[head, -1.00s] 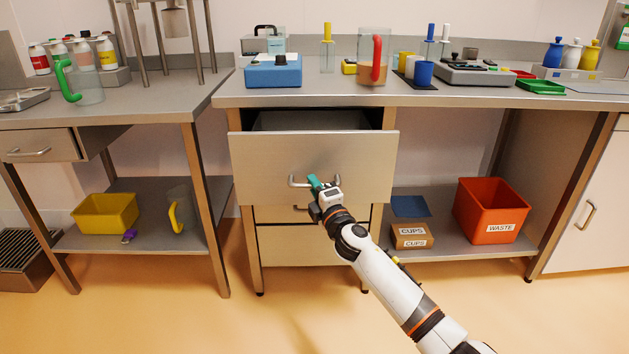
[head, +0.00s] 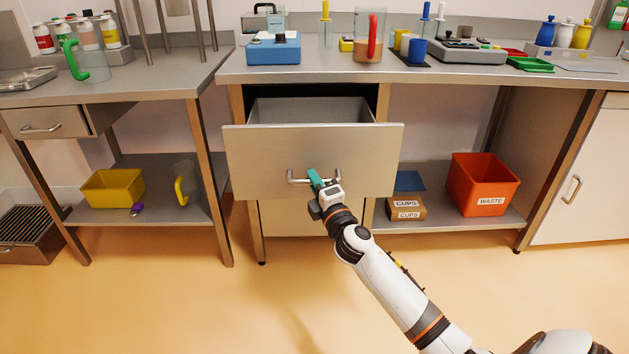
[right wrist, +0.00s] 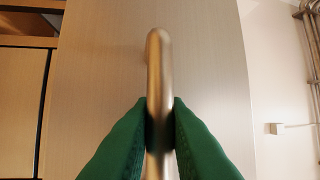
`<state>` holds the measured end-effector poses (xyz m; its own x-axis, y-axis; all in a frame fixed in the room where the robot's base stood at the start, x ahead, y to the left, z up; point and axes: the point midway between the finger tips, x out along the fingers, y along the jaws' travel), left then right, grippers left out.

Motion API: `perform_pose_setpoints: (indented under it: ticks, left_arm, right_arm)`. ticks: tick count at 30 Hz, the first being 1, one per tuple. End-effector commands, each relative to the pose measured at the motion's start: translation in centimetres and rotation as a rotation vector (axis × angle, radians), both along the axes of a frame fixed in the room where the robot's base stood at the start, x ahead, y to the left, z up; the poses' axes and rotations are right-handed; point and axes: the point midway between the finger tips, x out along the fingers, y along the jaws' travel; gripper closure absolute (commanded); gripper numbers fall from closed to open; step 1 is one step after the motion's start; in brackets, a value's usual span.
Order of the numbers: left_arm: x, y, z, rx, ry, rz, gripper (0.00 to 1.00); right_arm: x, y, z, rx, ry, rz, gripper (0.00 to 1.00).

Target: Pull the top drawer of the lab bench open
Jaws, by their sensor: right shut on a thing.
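The top drawer (head: 312,148) of the lab bench (head: 440,75) is pulled well out, and its inside shows above the front panel. Its bar handle (head: 297,181) is on the drawer front. My right gripper (head: 316,180) is shut on this handle, with the green fingers on both sides of the bar. In the right wrist view the handle (right wrist: 159,80) runs between the two green fingertips (right wrist: 160,122). My left gripper is not in view.
The blue device (head: 273,49), a jug with a red handle (head: 369,38) and cups stand on the bench top. An orange waste bin (head: 481,185) and a cups box (head: 406,207) are on the shelf at right. The floor in front is clear.

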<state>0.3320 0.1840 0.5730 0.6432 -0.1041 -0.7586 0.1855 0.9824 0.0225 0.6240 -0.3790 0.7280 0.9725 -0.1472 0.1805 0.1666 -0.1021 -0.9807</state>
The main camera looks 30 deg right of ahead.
Motion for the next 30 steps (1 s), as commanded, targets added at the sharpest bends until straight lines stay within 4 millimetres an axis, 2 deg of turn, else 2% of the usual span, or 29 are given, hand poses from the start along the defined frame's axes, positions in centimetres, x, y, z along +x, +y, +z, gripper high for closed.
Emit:
perform_pose_setpoints:
  ticks: [3, 4, 7, 8, 16, 20, 30]
  left_arm:
    - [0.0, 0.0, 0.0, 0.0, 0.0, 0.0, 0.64]
    - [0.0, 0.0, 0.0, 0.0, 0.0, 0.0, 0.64]
    - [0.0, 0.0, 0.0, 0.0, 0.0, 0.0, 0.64]
    - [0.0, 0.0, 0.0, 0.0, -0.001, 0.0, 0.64]
    - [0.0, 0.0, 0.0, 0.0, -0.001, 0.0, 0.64]
    - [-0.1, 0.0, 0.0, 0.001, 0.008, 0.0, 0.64]
    - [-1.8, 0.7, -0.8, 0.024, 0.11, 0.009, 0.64]
  right_arm:
    - [0.0, 0.0, -0.1, 0.0, 0.001, 0.001, 1.0]
    - [0.0, 0.0, -0.1, 0.0, 0.001, 0.001, 0.82]
    - [0.0, 0.0, -0.1, 0.0, 0.001, 0.001, 0.66]
    - [0.0, 0.0, -0.1, 0.0, 0.001, 0.001, 0.64]
    - [-0.1, 0.0, -0.1, 0.0, 0.001, 0.0, 0.64]
    - [-1.0, 0.2, -0.2, 0.001, 0.001, 0.001, 0.64]
    - [-7.8, 1.2, -1.6, 0.002, 0.003, 0.0, 0.64]
